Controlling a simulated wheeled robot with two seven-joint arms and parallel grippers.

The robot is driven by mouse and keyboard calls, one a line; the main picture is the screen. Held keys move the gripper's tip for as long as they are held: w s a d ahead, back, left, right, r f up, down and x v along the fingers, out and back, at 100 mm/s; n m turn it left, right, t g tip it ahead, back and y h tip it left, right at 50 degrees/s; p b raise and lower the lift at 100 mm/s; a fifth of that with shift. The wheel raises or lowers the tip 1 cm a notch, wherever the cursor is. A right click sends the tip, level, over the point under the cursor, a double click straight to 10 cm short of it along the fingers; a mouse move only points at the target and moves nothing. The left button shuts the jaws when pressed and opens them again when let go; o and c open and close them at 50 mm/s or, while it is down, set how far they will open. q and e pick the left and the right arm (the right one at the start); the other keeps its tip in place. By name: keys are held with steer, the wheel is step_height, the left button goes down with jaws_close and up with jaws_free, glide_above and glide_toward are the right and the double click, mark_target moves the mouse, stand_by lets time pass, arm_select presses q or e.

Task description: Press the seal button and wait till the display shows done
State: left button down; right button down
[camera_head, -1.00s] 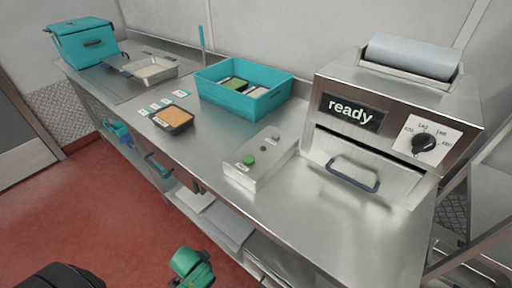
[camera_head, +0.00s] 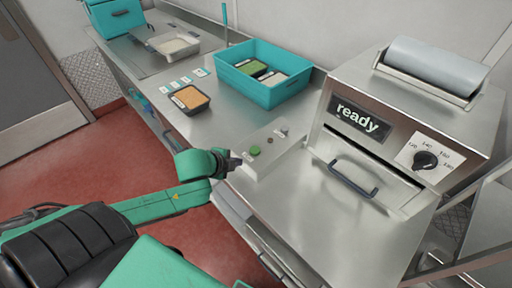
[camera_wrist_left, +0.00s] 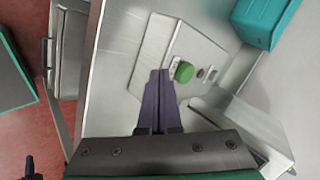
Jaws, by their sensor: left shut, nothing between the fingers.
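A small metal control box (camera_head: 262,168) sits on the counter left of the sealing machine. Its green button (camera_head: 254,151) is on the top face and also shows in the left wrist view (camera_wrist_left: 184,72). The machine's display (camera_head: 357,116) reads "ready". My left gripper (camera_head: 236,160) is shut and empty, just left of the button in the head view. In the left wrist view the closed fingertips (camera_wrist_left: 160,74) are over the box, beside the green button; I cannot tell whether they touch anything. My right gripper is not in view.
The sealing machine (camera_head: 425,125) has a dial (camera_head: 425,160), a drawer handle (camera_head: 353,180) and a film roll (camera_head: 430,68). A teal bin (camera_head: 262,92) holds filled trays. A filled tray (camera_head: 189,98) lies on the counter behind the box. The counter (camera_head: 310,220) in front is clear.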

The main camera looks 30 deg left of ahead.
arm_select(q)
steer(key=w+r+m, duration=0.1)
steer(key=m, duration=0.1)
steer(key=w+r+m+h, duration=0.1)
steer(key=m, duration=0.2)
steer(key=w+r+m+h, duration=0.1)
steer(key=w+r+m, duration=0.1)
steer(key=m, duration=0.1)
steer(key=shift+a+t, duration=0.2)
steer(key=shift+t, duration=0.1)
steer(key=w+d+r+m+g+h, duration=0.2)
steer(key=w+r+m, duration=0.1)
steer(key=r+m, duration=0.4)
steer(key=m, duration=0.3)
steer(key=shift+r+m+h, duration=0.3)
steer(key=shift+h, duration=0.1)
steer(key=shift+f, duration=0.15)
steer(key=b, duration=0.7)
glide_above(252, 151)
step_height(252, 151, down, 8)
steer(key=shift+r, duration=0.1)
steer(key=shift+f+b, duration=0.4)
steer(key=shift+f, duration=0.1)
steer(key=shift+f+b, duration=0.35)
steer(key=shift+b, duration=0.05)
